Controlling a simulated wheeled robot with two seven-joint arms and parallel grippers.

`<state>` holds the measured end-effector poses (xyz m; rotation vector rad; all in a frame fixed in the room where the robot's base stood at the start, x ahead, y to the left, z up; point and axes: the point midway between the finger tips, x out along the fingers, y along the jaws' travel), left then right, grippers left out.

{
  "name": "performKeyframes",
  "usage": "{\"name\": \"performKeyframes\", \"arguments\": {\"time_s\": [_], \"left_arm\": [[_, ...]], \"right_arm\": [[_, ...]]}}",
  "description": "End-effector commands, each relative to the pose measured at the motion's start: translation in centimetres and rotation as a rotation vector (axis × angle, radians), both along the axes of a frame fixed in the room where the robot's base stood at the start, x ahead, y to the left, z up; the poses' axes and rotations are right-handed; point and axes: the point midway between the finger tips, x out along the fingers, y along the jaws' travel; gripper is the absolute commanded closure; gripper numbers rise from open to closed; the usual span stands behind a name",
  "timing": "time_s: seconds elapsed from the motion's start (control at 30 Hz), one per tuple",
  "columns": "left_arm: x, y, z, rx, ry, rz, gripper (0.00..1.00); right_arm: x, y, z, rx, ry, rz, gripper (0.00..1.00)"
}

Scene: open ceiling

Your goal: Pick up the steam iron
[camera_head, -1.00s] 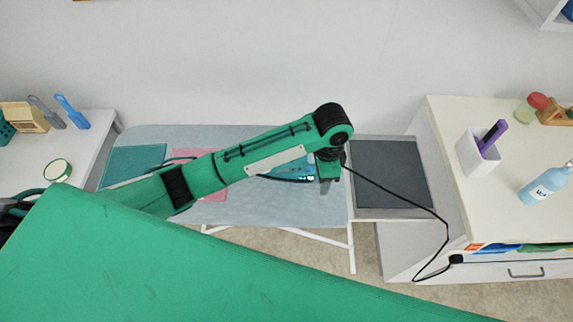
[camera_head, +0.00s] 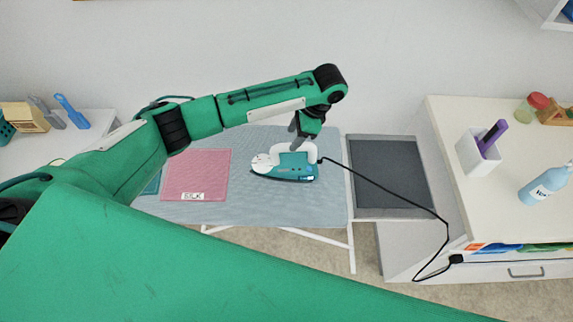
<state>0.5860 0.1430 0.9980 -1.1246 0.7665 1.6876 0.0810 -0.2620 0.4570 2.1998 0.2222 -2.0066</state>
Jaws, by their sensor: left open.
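The steam iron (camera_head: 292,172), teal with a white handle and white rear part, sits on the ironing board (camera_head: 270,206). Its black cord runs from its right end to the right. My left gripper (camera_head: 298,142) is open and points down at the iron's handle from behind it. The fingers overlap the handle's top in the picture; I cannot tell whether they touch it. My right gripper is not in view.
A pink cloth (camera_head: 196,172) labelled SILK lies left of the iron. A dark pad (camera_head: 390,174) is right of the board, with the cord (camera_head: 395,188) crossing it. A white cabinet (camera_head: 520,215) with a blue bottle (camera_head: 545,185) stands at the right.

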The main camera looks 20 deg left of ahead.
Motion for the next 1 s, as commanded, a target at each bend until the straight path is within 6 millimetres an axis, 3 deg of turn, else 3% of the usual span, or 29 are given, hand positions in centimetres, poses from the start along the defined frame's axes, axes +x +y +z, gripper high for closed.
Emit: {"name": "performKeyframes", "arguments": {"time_s": [0.13,0.47,0.7,0.97,1.0], "left_arm": [[-0.3,0.8,-1.8,0.0,0.0,0.001,0.49],[-1.0,1.6,-4.0,0.001,0.001,0.0,0.49],[-1.5,2.6,-6.9,0.0,-0.001,-0.001,0.49],[-1.5,2.7,-7.4,-0.001,-0.002,-0.002,0.49],[-1.5,2.7,-7.4,-0.001,-0.002,-0.002,0.53]], "right_arm": [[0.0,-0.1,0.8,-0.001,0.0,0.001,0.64],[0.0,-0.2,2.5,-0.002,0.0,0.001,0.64],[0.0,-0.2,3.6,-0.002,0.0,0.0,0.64],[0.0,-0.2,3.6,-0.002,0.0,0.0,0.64],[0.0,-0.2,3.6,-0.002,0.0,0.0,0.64]]}}
